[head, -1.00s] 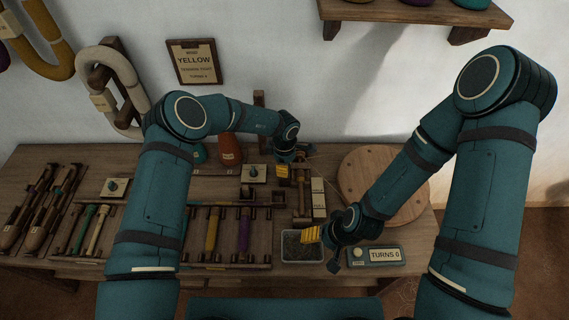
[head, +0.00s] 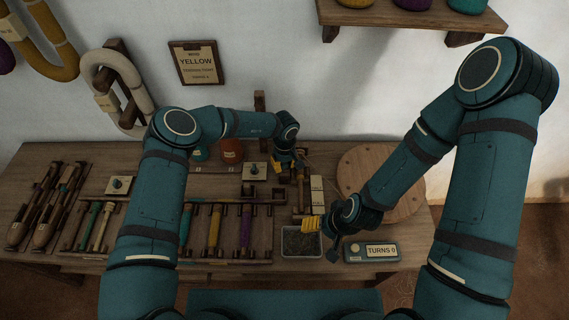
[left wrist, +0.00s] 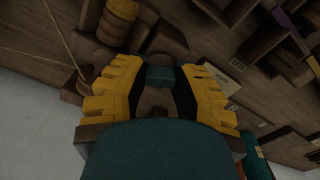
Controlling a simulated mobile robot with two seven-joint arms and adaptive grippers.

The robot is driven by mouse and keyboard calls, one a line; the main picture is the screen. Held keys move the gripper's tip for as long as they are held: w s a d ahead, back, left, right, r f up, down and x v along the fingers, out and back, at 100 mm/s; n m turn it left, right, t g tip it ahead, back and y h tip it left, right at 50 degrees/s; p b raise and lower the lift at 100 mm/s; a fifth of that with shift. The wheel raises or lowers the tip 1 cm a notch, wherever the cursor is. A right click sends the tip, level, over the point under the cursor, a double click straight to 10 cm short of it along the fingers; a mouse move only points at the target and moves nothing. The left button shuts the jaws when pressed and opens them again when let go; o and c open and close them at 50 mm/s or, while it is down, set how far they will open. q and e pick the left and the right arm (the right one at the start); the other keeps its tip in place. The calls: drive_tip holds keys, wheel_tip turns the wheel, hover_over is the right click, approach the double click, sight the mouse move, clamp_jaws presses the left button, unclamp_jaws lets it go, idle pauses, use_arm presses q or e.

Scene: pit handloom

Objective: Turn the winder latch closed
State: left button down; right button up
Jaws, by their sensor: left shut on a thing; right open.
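The winder (head: 305,190) stands right of centre on the bench, mostly hidden behind my left gripper (head: 287,165) in the head view. In the left wrist view my left gripper (left wrist: 160,80) has its yellow fingers closed around a small teal piece (left wrist: 160,75), apparently the winder latch. The latch's exact angle is hard to tell. A yellow-wound bobbin (left wrist: 120,12) sits just beyond the fingers. My right gripper (head: 322,234) is open and empty, above the front of the bench near the grey tray.
The grey tray (head: 284,252) and the turns counter (head: 371,251) stand at the front right. A round wooden disc (head: 405,205) lies partly under my right arm. A rack with yellow (head: 214,228) and purple (head: 245,228) bobbins is left of the winder. Shuttles (head: 50,212) lie far left.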

sight(285, 165)
use_arm(q)
drive_tip(key=shift+m, duration=2.3)
drive_tip(key=c, duration=0.7)
unclamp_jaws()
drive_tip(key=shift+r, duration=0.1)
wheel_tip(285, 165, up, 12)
drive_tip(key=shift+a, duration=0.1)
